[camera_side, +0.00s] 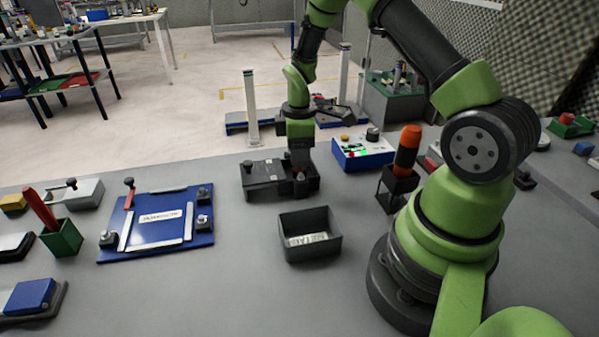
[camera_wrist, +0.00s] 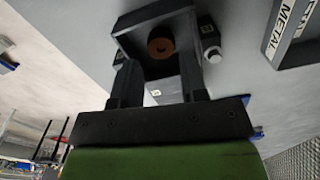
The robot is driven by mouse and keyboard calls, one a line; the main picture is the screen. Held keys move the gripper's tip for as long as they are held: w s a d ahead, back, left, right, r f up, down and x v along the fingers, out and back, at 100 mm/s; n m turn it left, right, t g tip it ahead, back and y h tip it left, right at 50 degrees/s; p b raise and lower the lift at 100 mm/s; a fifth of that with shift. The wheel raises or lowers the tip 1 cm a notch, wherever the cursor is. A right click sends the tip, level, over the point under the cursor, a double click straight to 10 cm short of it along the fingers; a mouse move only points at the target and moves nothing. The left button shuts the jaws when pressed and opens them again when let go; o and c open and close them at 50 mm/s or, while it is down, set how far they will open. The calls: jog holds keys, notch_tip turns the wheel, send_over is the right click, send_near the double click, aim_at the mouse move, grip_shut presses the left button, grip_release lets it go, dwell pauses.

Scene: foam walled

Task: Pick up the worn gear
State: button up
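The worn gear looks like a small copper-brown ring (camera_wrist: 160,47) in the wrist view, set in a dark fixture (camera_wrist: 140,18). In the side view a small brownish spot (camera_side: 300,176), probably the gear, shows on the black fixture (camera_side: 262,182), under my gripper. My gripper (camera_wrist: 158,68) points down over the fixture. Its two fingers stand apart on either side of the gear in the wrist view, with nothing seen between them touching it. In the side view my gripper (camera_side: 300,164) is close above the fixture's right part, and its fingertips are hard to make out.
A dark open bin (camera_side: 310,222) labelled METAL stands in front of the fixture; it also shows in the wrist view (camera_wrist: 299,48). A blue board (camera_side: 155,240) lies left. A blue-white control box (camera_side: 362,153) and an orange-handled tool (camera_side: 407,150) in a black holder stand right.

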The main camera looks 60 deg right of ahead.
notch_tip(320, 180, down, 4)
jog(key=shift+f, duration=0.1)
jog(key=c, duration=0.6)
